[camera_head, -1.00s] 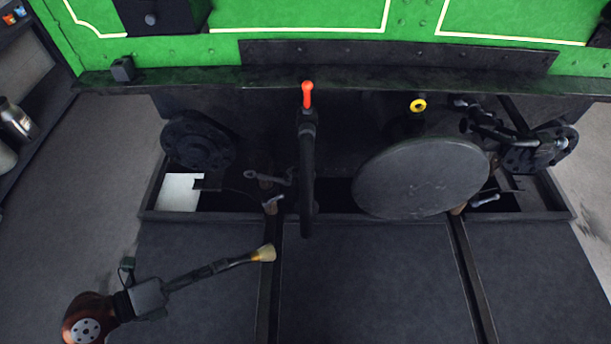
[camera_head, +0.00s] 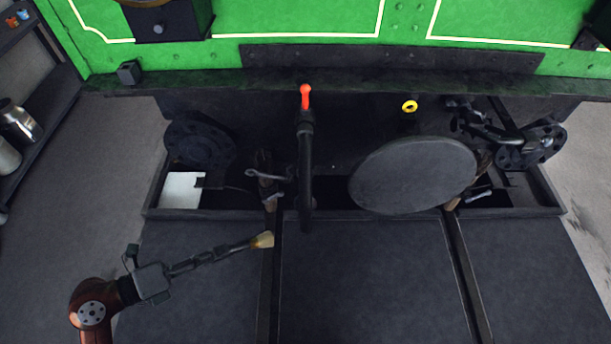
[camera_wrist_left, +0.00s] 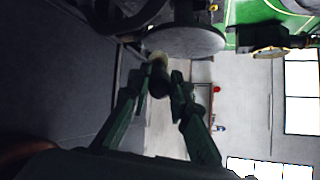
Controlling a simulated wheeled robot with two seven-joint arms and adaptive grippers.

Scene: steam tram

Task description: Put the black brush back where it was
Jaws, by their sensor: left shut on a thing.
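My left gripper (camera_head: 222,254) reaches in from the lower left and is shut on the black brush (camera_head: 240,246). The brush's pale bristles point right, toward the tram's underside. In the left wrist view the brush (camera_wrist_left: 159,78) sits between the two fingers of my left gripper (camera_wrist_left: 157,92), with its pale end pointing away from the wrist. In the head view the brush appears above the dark floor panels, apart from the tram. My right gripper is not in view.
The green tram side (camera_head: 300,20) spans the back. A vertical black pipe with an orange-red top (camera_head: 306,97) and a round grey disc (camera_head: 413,176) stand ahead. A yellow ring (camera_head: 409,106) is above the disc. A shelf with metal containers (camera_head: 18,122) is at left. Dark floor panels (camera_head: 365,285) are clear.

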